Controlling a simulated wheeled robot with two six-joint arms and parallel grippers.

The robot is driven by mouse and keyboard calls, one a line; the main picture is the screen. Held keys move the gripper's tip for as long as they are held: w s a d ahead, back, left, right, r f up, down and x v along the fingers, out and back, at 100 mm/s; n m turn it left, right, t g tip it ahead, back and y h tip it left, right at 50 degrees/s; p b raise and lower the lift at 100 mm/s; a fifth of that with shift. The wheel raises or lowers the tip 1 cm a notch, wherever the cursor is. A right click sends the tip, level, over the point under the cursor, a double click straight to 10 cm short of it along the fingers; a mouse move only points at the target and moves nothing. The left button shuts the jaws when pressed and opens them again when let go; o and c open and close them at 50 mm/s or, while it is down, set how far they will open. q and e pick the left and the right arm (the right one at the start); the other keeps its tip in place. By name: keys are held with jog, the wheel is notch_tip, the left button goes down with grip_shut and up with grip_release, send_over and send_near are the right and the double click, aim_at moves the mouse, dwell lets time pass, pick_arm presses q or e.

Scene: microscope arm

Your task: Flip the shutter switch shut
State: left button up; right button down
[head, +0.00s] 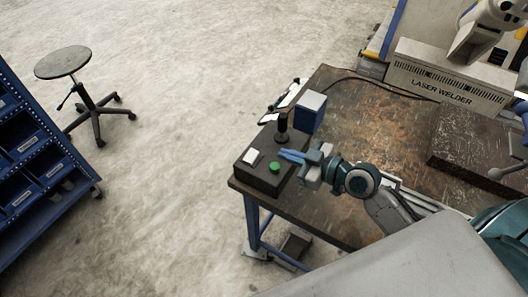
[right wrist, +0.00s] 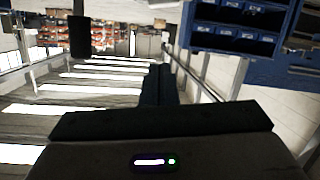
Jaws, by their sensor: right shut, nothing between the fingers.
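A black control box (head: 262,178) sits on the near left corner of the worktable. The right wrist view does not clearly show the controls. My left gripper is not in view.
The brown worktable (head: 372,105) has free room in its middle. A blue and white box (head: 310,112) stands behind the lever. A laser welder (head: 440,88) and a dark slab (head: 480,140) are at the right. A stool (head: 63,62) and blue bin rack (head: 35,165) stand left.

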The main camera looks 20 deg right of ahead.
send_over(259, 161)
jog(key=s, duration=0.1)
notch_tip(259, 161, down, 2)
jog(key=shift+d, duration=0.1)
jog(key=f+b, duration=0.1)
jog(key=w+f+b, duration=0.1)
jog(key=f, duration=0.1)
jog(key=shift+f, duration=0.25)
jog(key=shift+d+f+b, duration=0.1)
jog(key=shift+f+b, duration=0.2)
jog(key=shift+f, duration=0.1)
